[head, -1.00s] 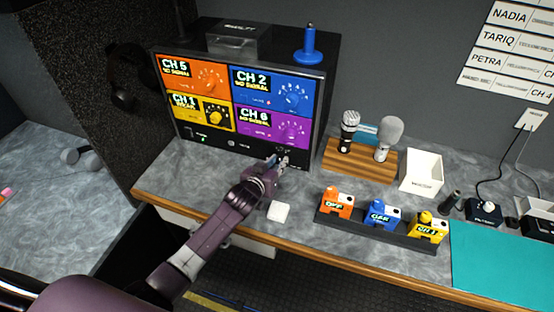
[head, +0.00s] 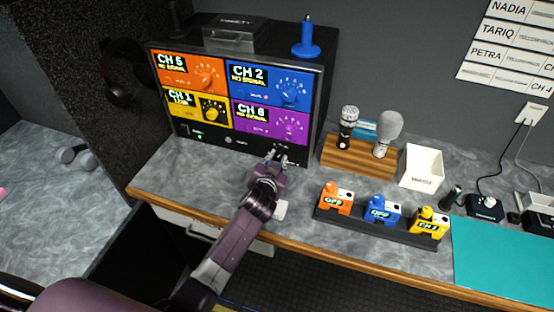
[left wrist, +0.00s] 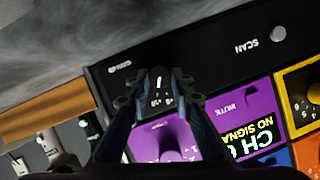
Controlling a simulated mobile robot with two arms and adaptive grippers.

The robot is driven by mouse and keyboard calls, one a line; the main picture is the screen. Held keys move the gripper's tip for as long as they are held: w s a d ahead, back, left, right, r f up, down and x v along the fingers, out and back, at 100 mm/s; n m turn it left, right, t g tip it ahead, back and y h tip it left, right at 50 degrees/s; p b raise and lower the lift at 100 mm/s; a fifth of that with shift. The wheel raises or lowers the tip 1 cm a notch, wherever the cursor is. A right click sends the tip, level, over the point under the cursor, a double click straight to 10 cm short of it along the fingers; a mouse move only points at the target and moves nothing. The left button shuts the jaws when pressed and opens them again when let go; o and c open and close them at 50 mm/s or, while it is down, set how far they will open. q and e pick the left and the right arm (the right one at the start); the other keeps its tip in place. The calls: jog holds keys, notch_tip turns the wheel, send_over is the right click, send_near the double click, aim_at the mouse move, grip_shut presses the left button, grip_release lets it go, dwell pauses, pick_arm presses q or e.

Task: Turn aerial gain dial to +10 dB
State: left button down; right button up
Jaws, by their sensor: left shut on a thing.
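The receiver unit (head: 300,152) stands at the back left of the counter, with orange, blue, yellow and purple channel panels. The small dark gain dial (left wrist: 158,98) is on its black bottom strip, with white markings around it; the printing is too small to read surely. My left gripper (head: 277,157) reaches the strip's right end from below. In the left wrist view its two fingers (left wrist: 160,100) are on either side of the dial, shut on it, and hide part of it. The dial's exact setting cannot be read. My right gripper is not in view.
A wooden stand (head: 360,155) with two microphones and a white box (head: 422,168) are to the right. A black rail (head: 375,228) with orange, blue and yellow units lies in front.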

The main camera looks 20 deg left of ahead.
pick_arm(q)
jog(key=c, duration=1.7)
grip_release()
jog(key=shift+s, duration=0.1)
jog(key=v, duration=1.2)
jog(key=shift+r, duration=0.1)
